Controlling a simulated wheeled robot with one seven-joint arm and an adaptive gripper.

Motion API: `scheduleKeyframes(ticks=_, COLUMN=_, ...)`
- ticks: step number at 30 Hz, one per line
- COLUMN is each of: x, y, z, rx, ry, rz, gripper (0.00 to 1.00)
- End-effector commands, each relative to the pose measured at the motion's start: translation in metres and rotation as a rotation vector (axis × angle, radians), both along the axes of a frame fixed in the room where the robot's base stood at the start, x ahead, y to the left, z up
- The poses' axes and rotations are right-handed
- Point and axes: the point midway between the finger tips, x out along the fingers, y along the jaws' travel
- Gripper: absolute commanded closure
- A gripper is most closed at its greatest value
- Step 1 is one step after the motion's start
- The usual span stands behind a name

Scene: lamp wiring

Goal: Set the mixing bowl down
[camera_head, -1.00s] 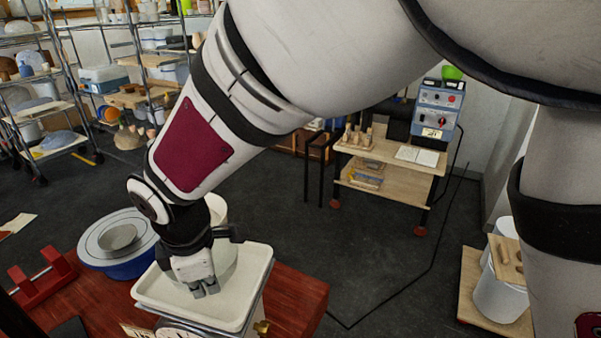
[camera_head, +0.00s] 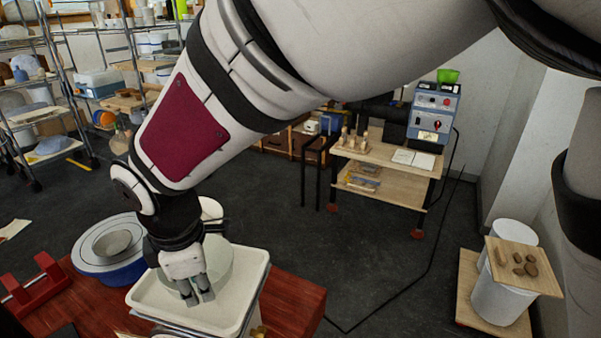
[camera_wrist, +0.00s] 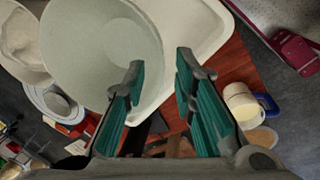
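The pale grey-green mixing bowl (camera_head: 222,262) sits in the cream tray (camera_head: 255,262), partly hidden behind my gripper. In the wrist view the bowl (camera_wrist: 95,50) fills the upper left, with the tray (camera_wrist: 205,25) under and right of it. My gripper (camera_head: 197,295) points down at the bowl's near side. In the wrist view its fingers (camera_wrist: 160,72) are apart, with the left finger overlapping the bowl and the right finger over the tray. The bowl's rim shows between the fingers, with a gap toward the right one. Whether the left finger touches the bowl is unclear.
The tray stands on a red wooden table (camera_head: 300,300). A blue round stand with a grey bowl (camera_head: 112,243) is at left, beside a red rack (camera_head: 35,285). A mug (camera_wrist: 240,103) shows right in the wrist view. Dark floor (camera_head: 370,260) lies open beyond the table.

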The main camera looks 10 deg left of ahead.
Motion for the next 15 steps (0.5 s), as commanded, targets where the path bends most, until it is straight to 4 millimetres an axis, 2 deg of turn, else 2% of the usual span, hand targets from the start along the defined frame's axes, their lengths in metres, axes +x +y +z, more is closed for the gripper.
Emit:
scheduleKeyframes(ticks=3, x=-0.001, y=-0.002, z=0.026, rx=0.005, ry=-0.004, rz=-0.001, gripper=0.75)
scheduleKeyframes(ticks=9, x=-0.008, y=-0.007, z=0.064, rx=0.004, ry=-0.002, rz=0.0, gripper=0.75)
scheduleKeyframes(ticks=15, x=-0.013, y=-0.01, z=0.088, rx=0.001, ry=-0.001, rz=-0.001, gripper=0.75)
